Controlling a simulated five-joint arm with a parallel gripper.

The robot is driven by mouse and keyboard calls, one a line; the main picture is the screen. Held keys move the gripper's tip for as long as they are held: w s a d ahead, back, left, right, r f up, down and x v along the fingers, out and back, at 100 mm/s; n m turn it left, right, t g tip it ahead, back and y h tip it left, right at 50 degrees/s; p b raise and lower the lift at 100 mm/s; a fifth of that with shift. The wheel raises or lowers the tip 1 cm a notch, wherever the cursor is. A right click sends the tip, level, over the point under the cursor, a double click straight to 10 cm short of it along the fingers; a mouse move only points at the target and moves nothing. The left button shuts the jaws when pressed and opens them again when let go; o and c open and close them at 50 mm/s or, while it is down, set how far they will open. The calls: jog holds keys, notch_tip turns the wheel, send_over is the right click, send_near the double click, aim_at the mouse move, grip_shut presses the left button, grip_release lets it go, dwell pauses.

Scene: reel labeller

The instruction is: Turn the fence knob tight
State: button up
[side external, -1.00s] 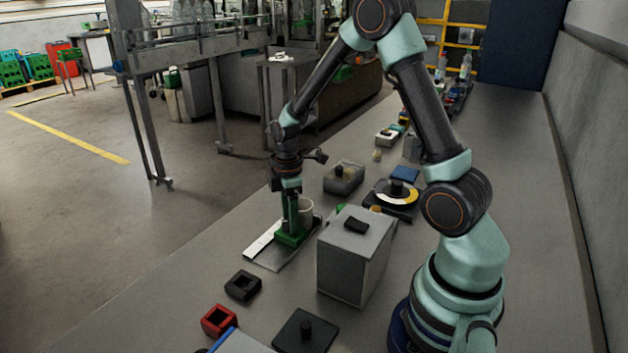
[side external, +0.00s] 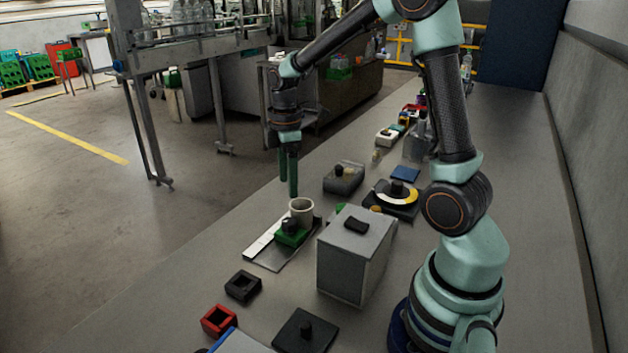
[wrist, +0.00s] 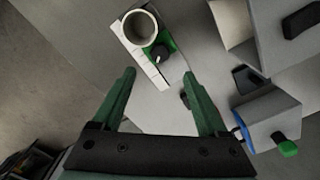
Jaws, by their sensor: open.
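The fence knob (side external: 290,226) is a small black knob on a green block (side external: 292,239) that sits on a pale flat rail (side external: 262,249). A whitish cup (side external: 302,206) stands right beside it. In the wrist view the black knob (wrist: 160,52) lies on the green block, just right of the cup (wrist: 140,28). My gripper (side external: 288,192) is open and empty, raised above and behind the block, apart from it. In the wrist view its two green fingers (wrist: 160,75) are spread, with the knob beyond their tips. The knob's tightness cannot be told.
A tall grey box (side external: 350,262) stands close right of the rail. A grey box with a yellowish knob (side external: 344,180) and a round dial on a black base (side external: 398,192) lie behind. Black (side external: 242,286) and red (side external: 220,320) square holders sit in front.

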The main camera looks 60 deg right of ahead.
aim_at(289, 221)
jog(key=shift+r, duration=0.9)
notch_tip(289, 221, down, 12)
jog(key=n, duration=1)
jog(key=shift+a+f, duration=0.15)
grip_shut()
